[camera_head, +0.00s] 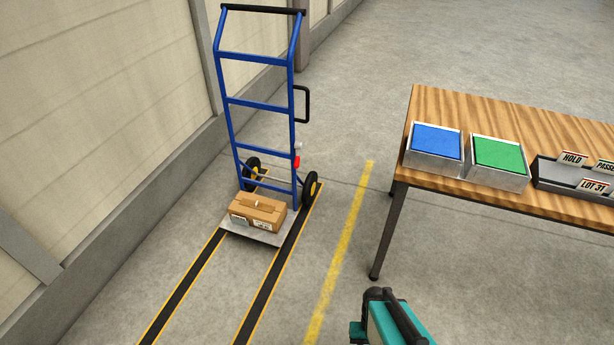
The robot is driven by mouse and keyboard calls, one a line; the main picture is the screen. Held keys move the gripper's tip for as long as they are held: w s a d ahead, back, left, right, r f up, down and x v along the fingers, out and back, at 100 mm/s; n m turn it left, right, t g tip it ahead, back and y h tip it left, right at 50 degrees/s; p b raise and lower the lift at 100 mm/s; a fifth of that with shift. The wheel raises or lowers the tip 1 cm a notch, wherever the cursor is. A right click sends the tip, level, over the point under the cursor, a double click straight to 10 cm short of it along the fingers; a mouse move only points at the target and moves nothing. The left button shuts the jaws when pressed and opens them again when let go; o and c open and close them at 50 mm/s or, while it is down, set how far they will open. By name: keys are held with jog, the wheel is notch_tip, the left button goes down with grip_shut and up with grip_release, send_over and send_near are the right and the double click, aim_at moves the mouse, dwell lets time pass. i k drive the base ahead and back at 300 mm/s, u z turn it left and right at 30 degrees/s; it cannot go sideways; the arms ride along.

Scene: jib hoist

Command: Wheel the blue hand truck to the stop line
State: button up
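The blue hand truck (259,104) stands upright near the left wall. It has a black top bar, a black side handle (302,104) on its right, and black wheels with yellow hubs. A cardboard box (258,212) lies on its grey toe plate (255,236). A small red part (297,162) shows by the right wheel. A worn yellow line (340,250) runs along the floor to the truck's right; I cannot tell whether it is the stop line. My gripper's fingers are not in view; a teal and black part, apparently my arm, shows at the bottom edge.
Two dark, yellow-edged floor strips (275,289) run from the truck towards the front. A wooden table (480,115) stands at right with a blue-topped block (435,146), a green-topped block (499,162) and a labelled dark tray (558,178). Floor behind the table is clear.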

aim_at(248, 178)
jog(key=i, duration=1)
jog(key=z, duration=0.9)
jog(key=k, duration=0.15)
jog(key=u, duration=3.25)
